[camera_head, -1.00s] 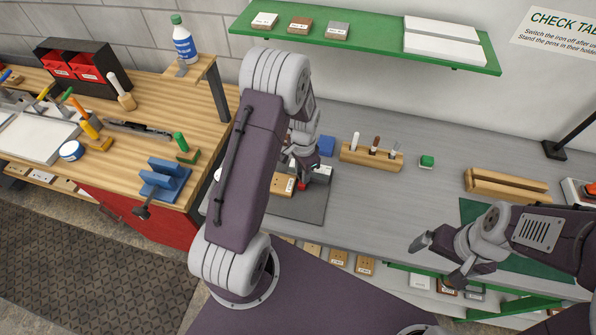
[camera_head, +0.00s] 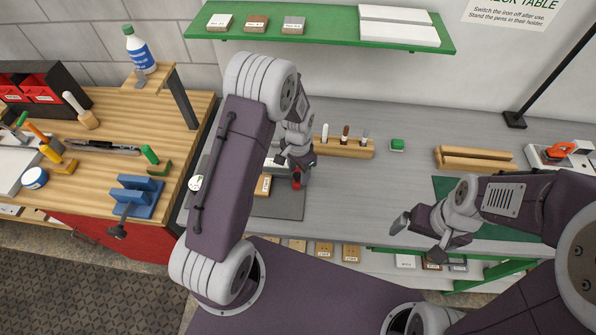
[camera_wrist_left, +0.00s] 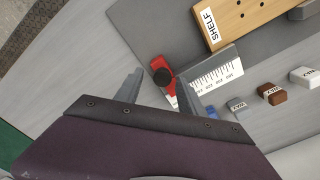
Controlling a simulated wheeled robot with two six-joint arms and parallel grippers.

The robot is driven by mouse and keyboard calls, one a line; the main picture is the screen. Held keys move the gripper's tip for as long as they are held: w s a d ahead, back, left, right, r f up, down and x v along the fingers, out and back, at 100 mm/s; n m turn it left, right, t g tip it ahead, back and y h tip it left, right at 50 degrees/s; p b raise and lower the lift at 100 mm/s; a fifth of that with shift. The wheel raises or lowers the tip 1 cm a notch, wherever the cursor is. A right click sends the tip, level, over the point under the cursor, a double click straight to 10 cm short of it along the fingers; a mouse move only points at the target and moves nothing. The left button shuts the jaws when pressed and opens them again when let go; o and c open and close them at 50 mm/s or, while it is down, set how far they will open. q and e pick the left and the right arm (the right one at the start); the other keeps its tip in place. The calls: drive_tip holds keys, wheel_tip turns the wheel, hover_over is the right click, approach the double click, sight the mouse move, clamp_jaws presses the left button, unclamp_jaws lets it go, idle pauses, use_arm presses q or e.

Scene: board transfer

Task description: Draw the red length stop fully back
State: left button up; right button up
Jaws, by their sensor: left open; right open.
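The red length stop (camera_wrist_left: 168,80) with its black knob sits at the end of a white scale (camera_wrist_left: 212,78) in the left wrist view. It also shows in the head view as a small red piece (camera_head: 297,180), partly hidden by my left gripper. My left gripper (camera_wrist_left: 161,88) is open, with one finger on each side of the stop. I cannot tell whether the fingers touch it. My right gripper (camera_head: 421,238) is open and empty above the front of the grey bench.
A wooden board labelled SHELF (camera_wrist_left: 245,20) lies beside the scale. A wooden pen holder (camera_head: 345,147) stands behind my left gripper. The bench middle is clear.

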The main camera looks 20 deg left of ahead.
sight(298, 174)
use_arm(q)
wheel_tip(298, 174, up, 9)
drive_tip(key=b, duration=0.1)
drive_tip(key=shift+b, duration=0.35)
drive_tip(key=s+f+n+b, duration=0.1)
drive_tip(key=s+n+b, duration=0.1)
drive_tip(key=s, duration=0.5)
drive_tip(key=s+f+n+t+b, duration=0.1)
drive_tip(key=s+f+n+b, duration=0.1)
drive_tip(key=s+n, duration=0.2)
drive_tip(key=s, duration=0.3)
drive_tip(key=shift+s+a+n, duration=0.25)
drive_tip(key=shift+s+n, duration=0.15)
